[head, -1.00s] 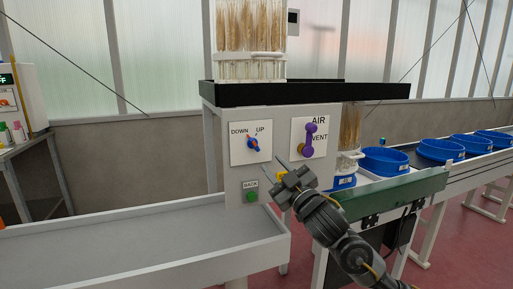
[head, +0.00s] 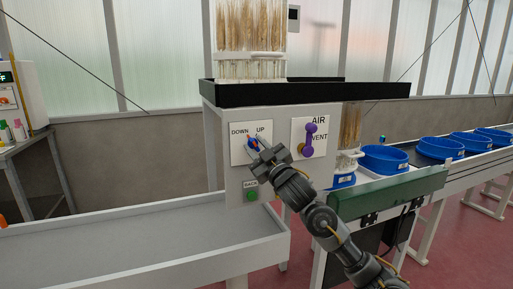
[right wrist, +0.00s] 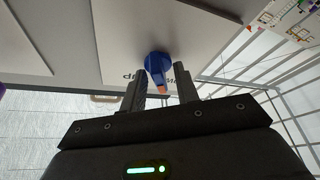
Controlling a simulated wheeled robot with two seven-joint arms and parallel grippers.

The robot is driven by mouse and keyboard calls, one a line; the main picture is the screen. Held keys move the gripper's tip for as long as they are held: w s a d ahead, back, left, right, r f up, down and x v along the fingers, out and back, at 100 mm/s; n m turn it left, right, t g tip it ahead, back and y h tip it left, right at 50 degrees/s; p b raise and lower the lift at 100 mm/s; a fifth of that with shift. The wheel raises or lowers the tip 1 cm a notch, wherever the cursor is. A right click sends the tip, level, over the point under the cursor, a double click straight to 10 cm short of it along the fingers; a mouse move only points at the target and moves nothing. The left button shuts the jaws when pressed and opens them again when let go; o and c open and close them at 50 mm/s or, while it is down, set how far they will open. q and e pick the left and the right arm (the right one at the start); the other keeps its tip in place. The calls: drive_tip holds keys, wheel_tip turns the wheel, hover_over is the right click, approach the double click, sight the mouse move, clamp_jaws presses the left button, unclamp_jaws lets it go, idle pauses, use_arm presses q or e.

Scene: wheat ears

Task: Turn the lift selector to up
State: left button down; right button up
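The lift selector (head: 250,141) is a blue knob with an orange pointer tip, on a white plate (head: 238,156) lettered DOWN at left and UP at right. In the right wrist view the knob (right wrist: 157,63) shows upside down; its orange tip points toward the lettered edge, slightly to the DOWN side. My right gripper (head: 259,145) is at the selector. In the wrist view its two fingers (right wrist: 159,92) are apart, one on each side of the pointer, with gaps visible; contact cannot be seen. My left gripper is not in view.
A purple AIR/VENT lever (head: 308,140) is just right of the selector plate. A green BACK button (head: 251,195) is below. A black-rimmed tray (head: 305,93) bearing wheat ears overhangs the panel. A long grey trough (head: 140,262) lies in front, and blue bowls (head: 384,159) stand at right.

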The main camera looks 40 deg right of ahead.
clamp_jaws()
